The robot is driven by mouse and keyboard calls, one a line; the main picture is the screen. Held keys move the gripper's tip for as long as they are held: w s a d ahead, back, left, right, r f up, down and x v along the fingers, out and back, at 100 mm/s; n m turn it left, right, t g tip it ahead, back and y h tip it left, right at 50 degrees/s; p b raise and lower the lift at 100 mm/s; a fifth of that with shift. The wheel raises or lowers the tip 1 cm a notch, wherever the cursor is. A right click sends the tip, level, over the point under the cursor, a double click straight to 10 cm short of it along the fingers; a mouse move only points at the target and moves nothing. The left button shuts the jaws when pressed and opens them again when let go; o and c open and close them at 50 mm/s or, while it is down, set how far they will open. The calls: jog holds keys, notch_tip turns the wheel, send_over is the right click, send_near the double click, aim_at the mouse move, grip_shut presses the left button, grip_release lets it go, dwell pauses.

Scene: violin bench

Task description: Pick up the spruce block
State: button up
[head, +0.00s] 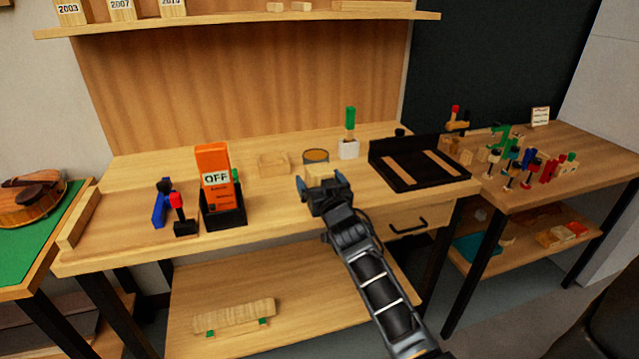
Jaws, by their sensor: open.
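My gripper (322,185) is over the front middle of the bench, its two fingers apart. A small pale wood block (320,171) shows between and just beyond the fingertips; it may be the spruce block. The gripper hides its near side, and I cannot tell whether the fingers touch it. A longer pale wood piece (234,316) lies on green supports on the lower shelf. Another long pale bar (78,219) lies at the bench's left end. No label tells which one is spruce.
Left of my gripper stand an orange OFF box in a black holder (222,212) and a red-topped tool (181,222). Behind are a round tin (316,157), a shallow wood tray (272,168) and a green-handled brush (349,135). A black tray (420,165) stands right.

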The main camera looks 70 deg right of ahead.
jog(key=c, duration=1.1)
jog(key=shift+r, duration=0.1)
